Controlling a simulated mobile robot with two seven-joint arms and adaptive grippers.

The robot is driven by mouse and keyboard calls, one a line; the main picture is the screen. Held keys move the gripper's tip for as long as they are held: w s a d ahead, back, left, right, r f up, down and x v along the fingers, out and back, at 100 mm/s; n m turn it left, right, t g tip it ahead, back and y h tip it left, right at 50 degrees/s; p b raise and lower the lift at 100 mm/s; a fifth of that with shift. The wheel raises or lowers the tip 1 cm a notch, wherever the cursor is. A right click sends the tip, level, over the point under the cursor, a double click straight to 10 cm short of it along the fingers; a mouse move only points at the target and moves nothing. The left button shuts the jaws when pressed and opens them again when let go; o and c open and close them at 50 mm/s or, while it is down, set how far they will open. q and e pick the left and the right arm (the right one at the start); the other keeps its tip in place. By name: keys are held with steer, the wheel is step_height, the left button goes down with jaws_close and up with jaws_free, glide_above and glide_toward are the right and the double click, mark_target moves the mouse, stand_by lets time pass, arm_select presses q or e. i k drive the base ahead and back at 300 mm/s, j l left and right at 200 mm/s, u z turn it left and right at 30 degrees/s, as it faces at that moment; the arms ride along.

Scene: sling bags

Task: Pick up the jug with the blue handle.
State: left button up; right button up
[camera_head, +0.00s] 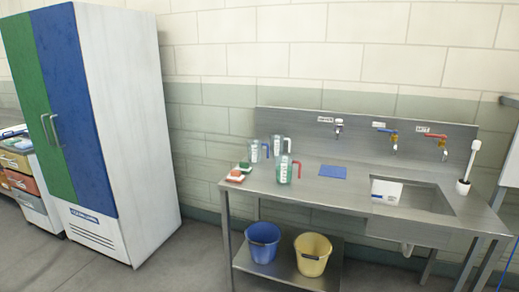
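Several clear measuring jugs stand upright in a group on the left part of a steel sink table (325,190). The jug with the blue handle (254,151) is at the back left of the group, its handle on its right side. A jug with a red handle (284,171) stands in front and to the right of it. Another jug (276,145) stands close behind these two; its handle, on the right, is too small to tell well. Neither of my grippers shows in this view.
Red-and-green sponges (237,175) lie left of the jugs and a blue cloth (333,171) lies to the right. A sink (412,195), taps and a white brush (467,168) are further right. Blue (263,242) and yellow (312,254) buckets stand below. A tall cabinet (125,120) is left; the floor between is clear.

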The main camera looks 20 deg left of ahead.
mark_target(255, 146)
steer(key=i+j, duration=0.4)
steer(key=i+j+z, duration=0.15)
steer(key=i+j, duration=0.6)
steer(key=j, duration=0.25)
steer(key=i+j+z, duration=0.1)
steer(key=i+j, duration=0.3)
steer(key=j, duration=0.15)
